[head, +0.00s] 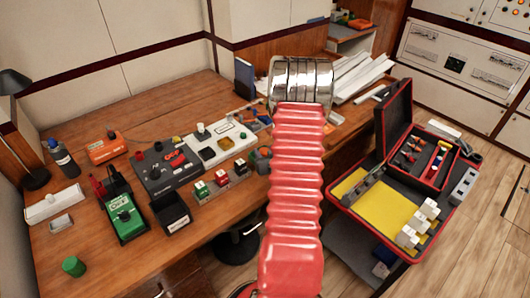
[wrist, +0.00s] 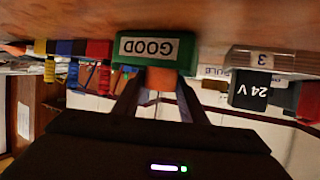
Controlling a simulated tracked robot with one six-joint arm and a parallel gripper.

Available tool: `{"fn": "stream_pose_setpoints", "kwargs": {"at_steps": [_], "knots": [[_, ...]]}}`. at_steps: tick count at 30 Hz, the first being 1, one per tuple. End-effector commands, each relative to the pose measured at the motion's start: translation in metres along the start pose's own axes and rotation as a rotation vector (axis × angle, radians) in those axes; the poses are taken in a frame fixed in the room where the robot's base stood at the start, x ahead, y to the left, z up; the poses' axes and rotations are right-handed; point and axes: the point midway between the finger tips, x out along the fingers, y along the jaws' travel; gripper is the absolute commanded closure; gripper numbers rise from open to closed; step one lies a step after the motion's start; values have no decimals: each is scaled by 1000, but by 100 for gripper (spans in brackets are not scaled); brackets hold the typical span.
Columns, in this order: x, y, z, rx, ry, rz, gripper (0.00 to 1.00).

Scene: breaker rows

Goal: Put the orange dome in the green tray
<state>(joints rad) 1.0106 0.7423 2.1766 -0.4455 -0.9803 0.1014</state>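In the wrist view, which looks upside down, the green tray (wrist: 187,51) shows its front wall with a white GOOD label. The orange dome (wrist: 161,78) is a small orange patch just in front of that wall, between the two dark fingers of my gripper (wrist: 160,88). The fingers appear to be closed on its sides. The dome overlaps the tray's wall in the picture; I cannot tell whether they touch. In the head view my red arm hides the gripper and dome, and I cannot make out the tray.
In the wrist view a block marked 3 with a black 24V piece (wrist: 250,90) is right of the tray. In the head view a black bin (head: 171,214), a green meter (head: 124,218) and a row of coloured breakers (head: 221,180) stand on the desk. An open case (head: 400,205) is at right.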

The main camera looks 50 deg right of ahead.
Motion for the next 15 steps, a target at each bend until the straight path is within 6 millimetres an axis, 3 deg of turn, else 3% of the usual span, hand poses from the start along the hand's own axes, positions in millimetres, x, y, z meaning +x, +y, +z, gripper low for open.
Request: {"fn": "stream_pose_setpoints", "kwargs": {"at_steps": [6,15], "knots": [[-1,0,4,4,-10,2,45],[-2,1,4,5,-14,3,44]]}}
